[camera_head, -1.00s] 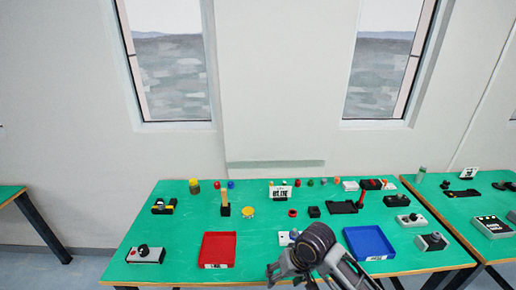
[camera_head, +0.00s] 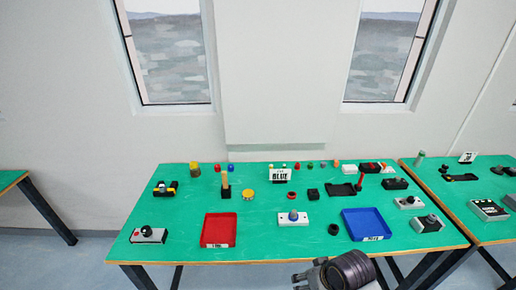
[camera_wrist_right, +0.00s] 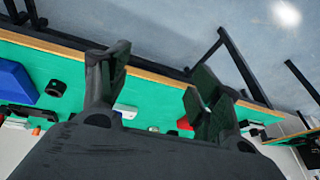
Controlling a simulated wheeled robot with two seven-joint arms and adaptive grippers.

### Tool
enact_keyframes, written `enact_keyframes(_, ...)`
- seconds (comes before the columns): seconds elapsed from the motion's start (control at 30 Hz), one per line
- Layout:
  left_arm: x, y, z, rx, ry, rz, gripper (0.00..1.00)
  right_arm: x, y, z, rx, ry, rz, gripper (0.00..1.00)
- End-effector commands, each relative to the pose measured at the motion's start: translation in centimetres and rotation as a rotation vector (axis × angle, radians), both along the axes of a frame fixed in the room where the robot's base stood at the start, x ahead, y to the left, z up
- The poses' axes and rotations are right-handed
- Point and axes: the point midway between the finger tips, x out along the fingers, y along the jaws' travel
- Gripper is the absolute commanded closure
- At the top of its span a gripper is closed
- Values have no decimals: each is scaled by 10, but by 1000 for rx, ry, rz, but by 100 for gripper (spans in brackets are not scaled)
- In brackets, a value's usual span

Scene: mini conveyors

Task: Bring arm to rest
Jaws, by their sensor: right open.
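My right arm shows at the bottom of the head view as a dark round wrist (camera_head: 350,270), low in front of the table's near edge. In the right wrist view my right gripper (camera_wrist_right: 152,78) has its two dark fingers wide apart, with nothing between them. Its fingertips are mostly cut off or hidden in the head view. The green table (camera_head: 270,248) lies beyond it. My left gripper is not in view.
On the table stand a red tray (camera_head: 204,230), a blue tray (camera_head: 348,224), a white box with a blue knob (camera_head: 293,218) and a dark ring (camera_head: 333,229). Several small parts line the back. A second green table (camera_head: 455,195) is at the right.

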Motion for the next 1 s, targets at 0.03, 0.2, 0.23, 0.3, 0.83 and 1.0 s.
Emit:
enact_keyframes(0.03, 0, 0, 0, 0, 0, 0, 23, -7, -7, -2, -12, 1, -6, 36)
enact_keyframes(0.2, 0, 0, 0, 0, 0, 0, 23, -21, -29, -6, -59, -4, -17, 36)
enact_keyframes(0.23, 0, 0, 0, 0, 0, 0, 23, -24, -32, -7, -67, -3, -18, 36)
enact_keyframes(0.3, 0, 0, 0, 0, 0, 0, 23, -28, -38, -7, -81, -4, -19, 36)
enact_keyframes(0.83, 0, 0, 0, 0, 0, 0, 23, -51, -71, -15, -161, 6, -30, 36)
enact_keyframes(1.0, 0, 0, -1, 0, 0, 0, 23, -46, -70, -32, -160, 12, -29, 36)
